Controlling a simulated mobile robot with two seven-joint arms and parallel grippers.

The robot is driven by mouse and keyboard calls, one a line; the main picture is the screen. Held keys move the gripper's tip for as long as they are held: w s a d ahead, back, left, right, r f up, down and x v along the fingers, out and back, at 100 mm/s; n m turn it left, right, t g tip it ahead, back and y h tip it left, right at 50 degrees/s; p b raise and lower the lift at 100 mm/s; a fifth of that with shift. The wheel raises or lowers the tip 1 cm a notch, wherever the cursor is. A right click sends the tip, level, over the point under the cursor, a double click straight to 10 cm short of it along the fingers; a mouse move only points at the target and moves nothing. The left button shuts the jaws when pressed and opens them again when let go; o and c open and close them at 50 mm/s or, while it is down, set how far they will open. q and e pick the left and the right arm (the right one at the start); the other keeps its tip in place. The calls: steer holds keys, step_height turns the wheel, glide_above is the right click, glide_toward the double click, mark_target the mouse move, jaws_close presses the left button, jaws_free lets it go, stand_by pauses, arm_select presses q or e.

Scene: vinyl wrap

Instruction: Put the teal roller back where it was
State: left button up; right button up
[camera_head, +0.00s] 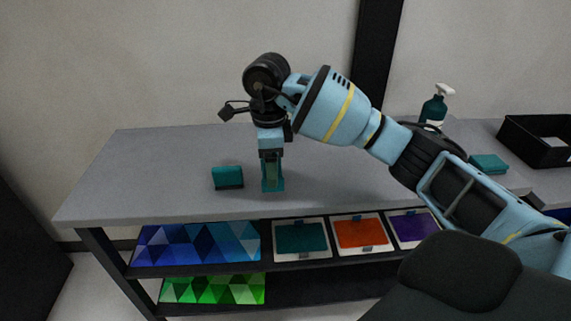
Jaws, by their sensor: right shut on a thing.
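The teal roller (272,186) is between the fingers of my right gripper (272,180), low over the front part of the grey table (140,170). The gripper points straight down and is shut on the roller. Most of the roller is hidden by the fingers, and I cannot tell whether its lower end touches the tabletop. My left gripper is not in view.
A teal block with a dark lower edge (228,177) lies just left of the gripper. A spray bottle (434,106), a teal pad (489,163) and a black bin (535,150) stand at the right. Shelves below hold coloured panels (300,238). The table's left is clear.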

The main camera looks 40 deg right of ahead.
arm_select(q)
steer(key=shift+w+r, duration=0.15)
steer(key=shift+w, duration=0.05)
arm_select(e)
steer(key=shift+w+d+f, duration=0.1)
steer(key=shift+w+d, duration=0.1)
steer(key=shift+d, duration=0.4)
steer(key=shift+w+d, duration=0.25)
steer(key=shift+d, duration=0.4)
steer(key=shift+w+d+f, duration=0.1)
steer(key=shift+w+d, duration=0.1)
steer(key=shift+d, duration=0.4)
steer(key=shift+d, duration=0.1)
steer(key=shift+w+d, duration=0.1)
steer(key=shift+d, duration=0.2)
steer(key=f, duration=0.3)
steer(key=shift+w+d+f, duration=0.1)
steer(key=shift+d+f, duration=0.1)
steer(key=shift+f, duration=0.05)
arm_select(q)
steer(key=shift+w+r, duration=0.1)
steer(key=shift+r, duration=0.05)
